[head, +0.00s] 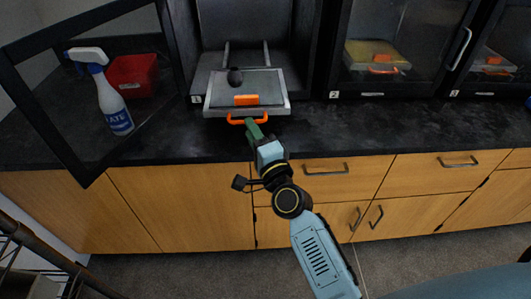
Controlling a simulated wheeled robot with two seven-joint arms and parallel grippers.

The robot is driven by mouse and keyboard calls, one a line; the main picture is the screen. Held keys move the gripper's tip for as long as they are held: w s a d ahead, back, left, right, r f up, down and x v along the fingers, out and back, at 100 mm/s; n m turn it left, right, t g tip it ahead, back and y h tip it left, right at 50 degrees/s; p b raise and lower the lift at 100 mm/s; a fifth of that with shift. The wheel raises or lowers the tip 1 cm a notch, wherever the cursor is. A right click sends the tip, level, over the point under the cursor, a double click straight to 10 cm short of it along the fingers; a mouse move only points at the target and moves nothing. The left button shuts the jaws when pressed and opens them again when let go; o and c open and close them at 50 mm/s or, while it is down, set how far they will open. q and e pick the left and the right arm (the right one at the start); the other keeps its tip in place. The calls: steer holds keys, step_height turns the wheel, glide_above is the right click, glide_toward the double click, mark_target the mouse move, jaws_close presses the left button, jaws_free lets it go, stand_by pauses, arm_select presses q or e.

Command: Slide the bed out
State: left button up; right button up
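The bed (259,79) is a grey plate with an orange front handle (235,121). It sticks out of the leftmost enclosure (247,22), with two rails showing behind it. Whether the fingers are closed around the handle is too small to tell. My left gripper is not in view.
The framed door (50,128) of this enclosure stands open at left. Behind it are a white spray bottle (113,101) and a red bin (132,76). Closed enclosures (398,50) stand to the right. The dark counter (390,123) is clear in front, above wooden drawers and cabinets.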

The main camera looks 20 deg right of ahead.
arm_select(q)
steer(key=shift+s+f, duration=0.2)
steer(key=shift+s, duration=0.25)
arm_select(e)
steer(key=v, duration=1.2)
steer(key=shift+s, duration=0.15)
